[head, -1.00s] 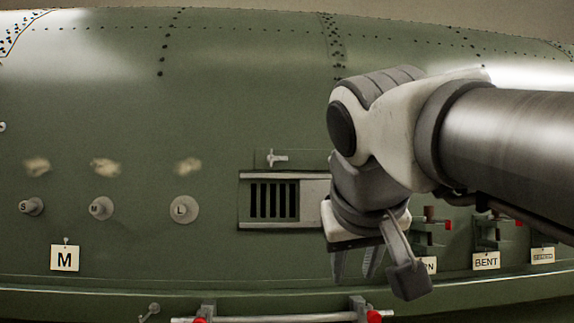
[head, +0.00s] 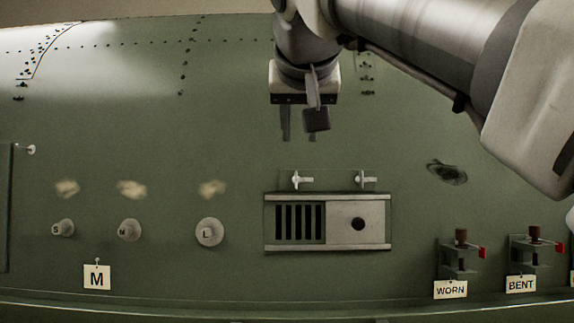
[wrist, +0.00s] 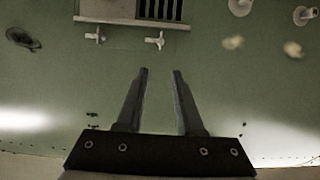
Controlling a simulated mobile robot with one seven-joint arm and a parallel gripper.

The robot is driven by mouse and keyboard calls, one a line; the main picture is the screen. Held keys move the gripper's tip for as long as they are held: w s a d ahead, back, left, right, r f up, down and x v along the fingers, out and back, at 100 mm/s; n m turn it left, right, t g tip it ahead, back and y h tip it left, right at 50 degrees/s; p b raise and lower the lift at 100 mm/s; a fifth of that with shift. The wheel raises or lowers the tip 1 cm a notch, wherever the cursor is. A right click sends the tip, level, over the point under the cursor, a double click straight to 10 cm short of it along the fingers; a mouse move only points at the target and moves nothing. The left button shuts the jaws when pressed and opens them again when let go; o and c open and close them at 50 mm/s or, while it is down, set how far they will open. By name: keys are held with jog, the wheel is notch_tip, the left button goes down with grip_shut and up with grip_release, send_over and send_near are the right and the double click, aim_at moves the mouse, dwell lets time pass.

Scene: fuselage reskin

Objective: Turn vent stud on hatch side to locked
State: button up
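Two small pale T-shaped studs, a left one (head: 297,181) and a right one (head: 364,180), sit side by side just above the vent panel (head: 327,248) in the head view. In both, a bar points sideways. The left stud is nearer the panel edge at far left; which stud the task means is not marked. In the inverted wrist view, the same left stud (wrist: 155,41) appears right and the right stud (wrist: 95,35) left. My gripper (head: 299,138) points down above the left stud, apart from it. Its two fingers (wrist: 160,72) are spread and empty.
The panel edge (head: 11,205) with a small knob (head: 31,149) is at far left. Several round knobs, including L (head: 210,232), are left of the vent. A dark scuffed spot (head: 447,172) and the WORN bracket (head: 459,255) are to the right. The skin around the studs is clear.

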aim_at(296, 171)
jog(key=p+x, duration=0.1)
jog(key=x, duration=1.2)
jog(key=shift+s, duration=0.1)
grip_shut()
